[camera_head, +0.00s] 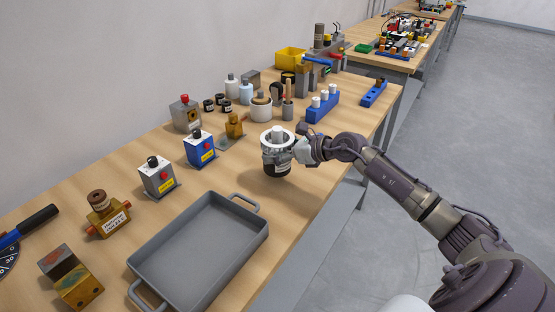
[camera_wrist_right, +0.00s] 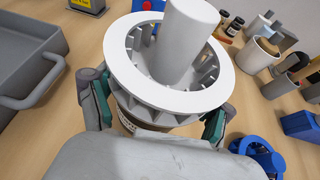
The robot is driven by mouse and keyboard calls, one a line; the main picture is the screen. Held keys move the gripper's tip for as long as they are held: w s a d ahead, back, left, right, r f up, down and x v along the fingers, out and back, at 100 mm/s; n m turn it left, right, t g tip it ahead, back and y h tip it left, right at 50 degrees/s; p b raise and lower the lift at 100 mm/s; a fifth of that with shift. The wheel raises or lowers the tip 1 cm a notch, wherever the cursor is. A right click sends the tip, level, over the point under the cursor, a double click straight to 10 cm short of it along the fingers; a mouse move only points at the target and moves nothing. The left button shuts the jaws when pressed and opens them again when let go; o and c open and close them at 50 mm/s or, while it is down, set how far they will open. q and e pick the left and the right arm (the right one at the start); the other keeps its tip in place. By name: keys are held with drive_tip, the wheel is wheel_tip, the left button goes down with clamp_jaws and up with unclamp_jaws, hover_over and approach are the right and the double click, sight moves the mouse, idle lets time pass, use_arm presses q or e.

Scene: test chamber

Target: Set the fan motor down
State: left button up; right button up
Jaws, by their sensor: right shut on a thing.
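The fan motor (camera_head: 277,138) has a white finned ring, a pale central cylinder and a dark base. It is upright over the wooden table (camera_head: 318,172), beyond the grey tray (camera_head: 150,252). I cannot tell whether its base touches the table. My right gripper (camera_head: 287,154) is shut on its side. In the right wrist view the fan motor (camera_wrist_right: 170,60) sits between the two green-padded fingers (camera_wrist_right: 158,118), and its lower part is mostly hidden. My left gripper is not in view.
Blue and grey switch boxes (camera_head: 199,149) (camera_head: 157,177) stand left of the motor. A brass block (camera_head: 234,126), a grey cup (camera_head: 261,109) and a blue block with white cylinders (camera_head: 320,109) stand behind it.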

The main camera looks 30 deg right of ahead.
wheel_tip(320, 180, down, 3)
drive_tip(key=shift+f, duration=0.15)
drive_tip(key=shift+f, duration=0.15)
drive_tip(key=o, duration=1.7)
drive_tip(key=shift+s+f, duration=0.1)
drive_tip(key=b+v, duration=0.2)
drive_tip(key=v, duration=1)
drive_tip(key=shift+r, duration=0.25)
